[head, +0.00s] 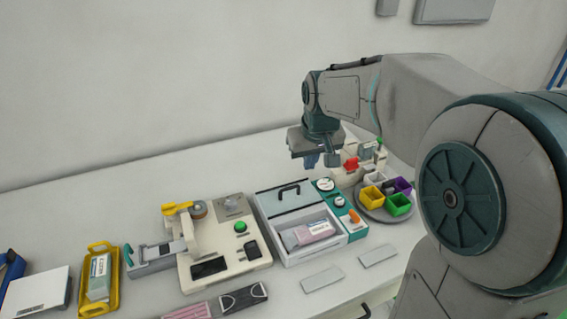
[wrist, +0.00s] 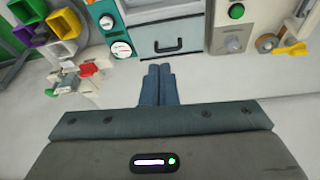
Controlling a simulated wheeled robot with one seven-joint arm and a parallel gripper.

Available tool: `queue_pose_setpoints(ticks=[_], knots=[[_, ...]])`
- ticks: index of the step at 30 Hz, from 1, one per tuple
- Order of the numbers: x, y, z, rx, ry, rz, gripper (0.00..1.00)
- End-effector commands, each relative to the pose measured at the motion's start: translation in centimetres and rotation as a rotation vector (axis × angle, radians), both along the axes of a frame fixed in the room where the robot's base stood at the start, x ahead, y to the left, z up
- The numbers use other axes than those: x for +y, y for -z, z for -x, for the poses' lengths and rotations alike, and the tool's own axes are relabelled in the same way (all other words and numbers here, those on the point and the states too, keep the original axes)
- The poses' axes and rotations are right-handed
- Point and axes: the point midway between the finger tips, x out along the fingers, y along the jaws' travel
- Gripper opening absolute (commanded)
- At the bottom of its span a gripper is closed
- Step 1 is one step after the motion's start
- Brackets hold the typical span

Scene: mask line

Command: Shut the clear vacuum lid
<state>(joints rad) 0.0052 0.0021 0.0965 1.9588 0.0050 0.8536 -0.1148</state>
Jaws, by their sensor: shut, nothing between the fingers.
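The vacuum machine (head: 346,239) is a pale box with a teal control panel at its right. Its clear lid (head: 277,204), with a black handle (head: 289,189), is at the back of the box. The front chamber is uncovered and a pink and white pack (head: 308,234) lies in it. I cannot tell whether the lid is tilted or flat. In the wrist view the lid (wrist: 160,39) and its handle (wrist: 178,48) show at the top. My gripper (head: 311,161) is shut and empty, above and behind the handle; its blue fingers (wrist: 157,70) are together.
Right of the machine are a round tray (head: 377,213) with coloured cups and a small device with a red part (head: 351,164). To the left are a cream machine (head: 222,267) and a yellow tray (head: 112,295). Bare table lies behind the machines.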

Motion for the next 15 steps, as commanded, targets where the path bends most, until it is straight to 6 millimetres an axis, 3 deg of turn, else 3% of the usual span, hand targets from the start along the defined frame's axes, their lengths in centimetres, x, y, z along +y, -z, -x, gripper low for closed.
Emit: queue_pose_setpoints(ticks=[1,6,10,15], knots=[[0.5,1.1,-1.9,0.002,-0.014,-0.003,0.0],[2.0,3.4,-7.5,-0.006,-0.063,-0.017,0.0],[2.9,5.0,-10.6,-0.011,-0.09,-0.027,0.0],[3.6,6.2,-12.8,-0.017,-0.108,-0.036,0.0]])
